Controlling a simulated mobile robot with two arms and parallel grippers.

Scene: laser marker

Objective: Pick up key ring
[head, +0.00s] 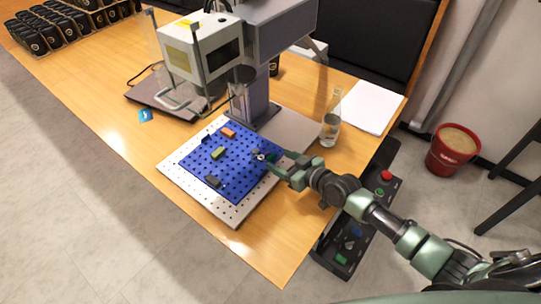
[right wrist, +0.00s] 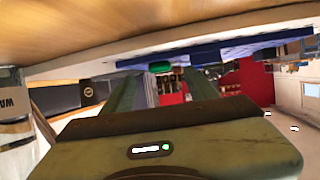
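The blue pegboard mat (head: 197,161) lies on a white perforated plate on the table. A small silvery thing (head: 260,157), probably the key ring, is on the right part of the mat, right at the tips of my right gripper (head: 268,160). It is too small to make out clearly. My right gripper is low over the mat's right edge. In the right wrist view its two green fingers (right wrist: 169,90) stand apart with a gap between them, and no held thing shows. My left gripper is not in view.
Orange (head: 228,133), olive (head: 218,153) and dark (head: 213,181) blocks lie on the mat; a green block (right wrist: 160,67) is near the fingers. The laser marker (head: 205,50) stands behind. A glass bottle (head: 330,130) is right of the plate. A control box (head: 350,235) is at the table's right edge.

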